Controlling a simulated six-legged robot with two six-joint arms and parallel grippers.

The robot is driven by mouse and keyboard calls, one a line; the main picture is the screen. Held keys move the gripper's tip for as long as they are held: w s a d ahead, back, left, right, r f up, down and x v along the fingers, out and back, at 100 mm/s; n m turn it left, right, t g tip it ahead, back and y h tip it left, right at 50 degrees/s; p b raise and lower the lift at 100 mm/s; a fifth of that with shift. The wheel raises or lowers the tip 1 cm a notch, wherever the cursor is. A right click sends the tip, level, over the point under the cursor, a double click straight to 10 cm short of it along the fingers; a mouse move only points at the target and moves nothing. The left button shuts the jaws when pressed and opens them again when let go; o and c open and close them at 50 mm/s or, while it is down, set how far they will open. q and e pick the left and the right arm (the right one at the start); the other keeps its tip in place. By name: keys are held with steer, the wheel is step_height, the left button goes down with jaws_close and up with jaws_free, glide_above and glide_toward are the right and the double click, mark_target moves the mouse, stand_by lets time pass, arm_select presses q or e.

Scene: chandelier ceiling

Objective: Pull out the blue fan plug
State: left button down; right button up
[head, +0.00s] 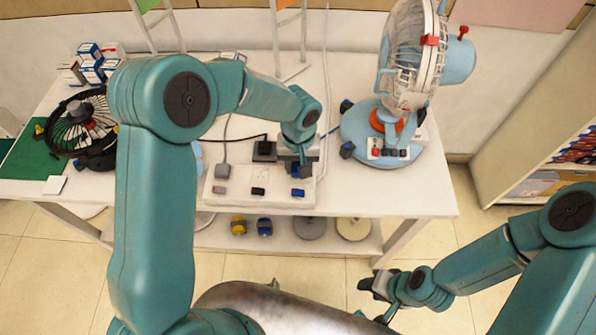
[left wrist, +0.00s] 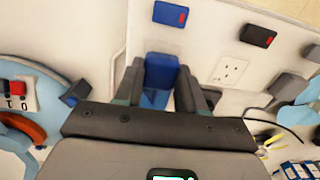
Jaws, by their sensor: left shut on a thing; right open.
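The blue fan (head: 455,62) stands on the right end of the table, and its light blue base shows at the left wrist view's left edge (left wrist: 62,58). My left gripper (head: 296,168) is over the right end of a white power strip (head: 262,203). In the left wrist view its fingers are shut on a blue plug (left wrist: 161,68), one on each side. The head view hides most of this plug behind the gripper. I cannot tell whether its pins are still in the socket. My right gripper (head: 378,296) is open and empty, in front of the table.
A grey plug (head: 223,172) and a black plug (head: 264,150) are on the strip. A blue switch (head: 298,193) and a black switch (head: 258,192) are along its front. A black fan (head: 88,128) and small boxes (head: 90,62) stand at the left.

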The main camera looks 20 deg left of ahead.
arm_select(q)
steer(key=shift+r+p, duration=1.05)
steer(key=shift+r, duration=1.1)
